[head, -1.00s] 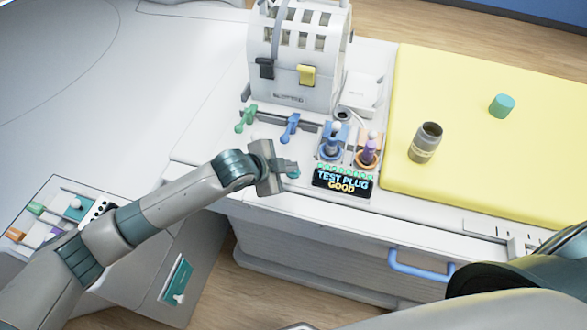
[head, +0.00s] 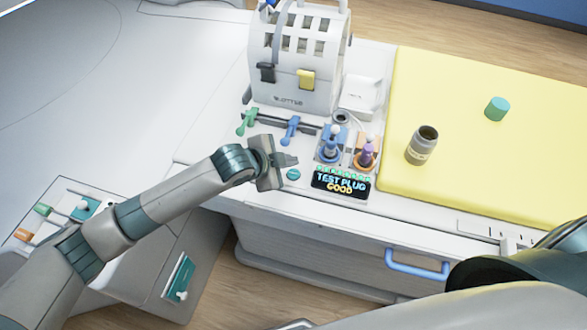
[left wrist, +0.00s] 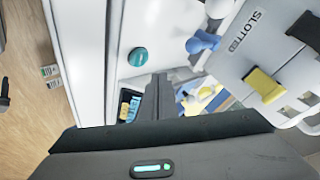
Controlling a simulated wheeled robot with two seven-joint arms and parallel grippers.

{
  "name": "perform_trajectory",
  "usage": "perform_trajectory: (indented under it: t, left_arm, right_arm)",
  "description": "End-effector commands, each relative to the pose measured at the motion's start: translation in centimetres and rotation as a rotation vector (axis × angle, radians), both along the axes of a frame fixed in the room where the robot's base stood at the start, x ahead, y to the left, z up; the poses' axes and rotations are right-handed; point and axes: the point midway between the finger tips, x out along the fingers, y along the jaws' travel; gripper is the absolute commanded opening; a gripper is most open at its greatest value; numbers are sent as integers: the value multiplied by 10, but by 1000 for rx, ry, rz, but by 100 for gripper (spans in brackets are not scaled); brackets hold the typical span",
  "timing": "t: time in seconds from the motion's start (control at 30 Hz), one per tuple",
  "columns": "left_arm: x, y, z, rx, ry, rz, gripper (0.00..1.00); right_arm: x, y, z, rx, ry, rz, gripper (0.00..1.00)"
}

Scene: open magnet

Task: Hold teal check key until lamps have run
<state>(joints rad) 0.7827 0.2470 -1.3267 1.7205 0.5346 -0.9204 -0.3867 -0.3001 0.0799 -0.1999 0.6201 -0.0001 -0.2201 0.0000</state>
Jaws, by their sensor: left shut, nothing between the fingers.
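The teal check key (head: 293,174) is a small round button on the white bench top, left of the display panel. It also shows uncovered in the left wrist view (left wrist: 138,57). My left gripper (head: 290,160) is shut and empty, its fingertips just above and behind the key, apart from it. The dark display (head: 340,181) reads "TEST PLUG GOOD". A row of small green lamps (head: 345,170) is lit along its top edge. My right gripper is not in view; only part of my dark right arm shows at the lower right.
Behind stands a white slotted unit (head: 300,75) with a black and a yellow clip. Green (head: 247,122) and blue (head: 290,130) plugs, plus plugs in blue and orange sockets, are nearby. A yellow mat (head: 480,135) holds a grey jar (head: 422,147) and a teal cylinder (head: 497,109).

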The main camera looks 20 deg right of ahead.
Motion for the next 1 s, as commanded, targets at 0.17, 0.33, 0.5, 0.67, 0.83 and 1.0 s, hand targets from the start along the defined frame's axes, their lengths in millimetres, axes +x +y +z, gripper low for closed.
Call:
perform_trajectory:
  t: [0.17, 0.33, 0.5, 0.67, 0.83, 1.0]
  left_arm:
    - [0, 0, 19, 0, 0, 0, 0]
    - [0, 0, 26, 0, 1, -1, 0]
    - [0, 0, 25, 0, 1, -1, 0]
    - [0, 0, 25, 0, 0, 0, 0]
    - [0, 0, 25, 0, 0, 0, 0]
    - [-2, 0, 25, -4, 5, 3, 0]
  right_arm:
    - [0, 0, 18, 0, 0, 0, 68]
    - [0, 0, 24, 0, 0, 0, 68]
    - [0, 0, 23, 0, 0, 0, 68]
    - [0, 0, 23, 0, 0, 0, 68]
    - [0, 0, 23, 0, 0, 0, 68]
    - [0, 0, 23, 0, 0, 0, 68]
